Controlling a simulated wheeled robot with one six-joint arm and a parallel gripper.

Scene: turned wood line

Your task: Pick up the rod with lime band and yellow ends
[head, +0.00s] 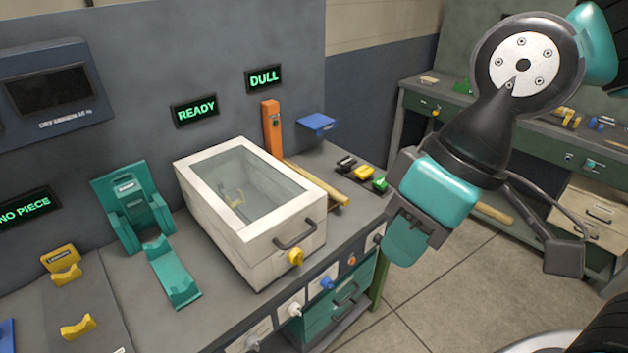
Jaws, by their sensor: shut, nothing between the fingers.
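I cannot make out a rod with a lime band and yellow ends for certain. A white box with a glass lid (190,170) stands on the near bench, and a small yellowish thing (235,197) shows dimly through the glass, too unclear to name. My gripper (404,238) hangs at the right of the view, in front of the bench's right end, pointing down. It is shut and empty, and touches nothing that I can see.
A teal cradle stand (130,215) and yellow cradles (62,262) stand on the near bench (225,305). Black, yellow (363,172) and green blocks sit near its right end, beside a wooden bar (318,183). A far bench (470,105) holds small coloured pieces. Floor between is clear.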

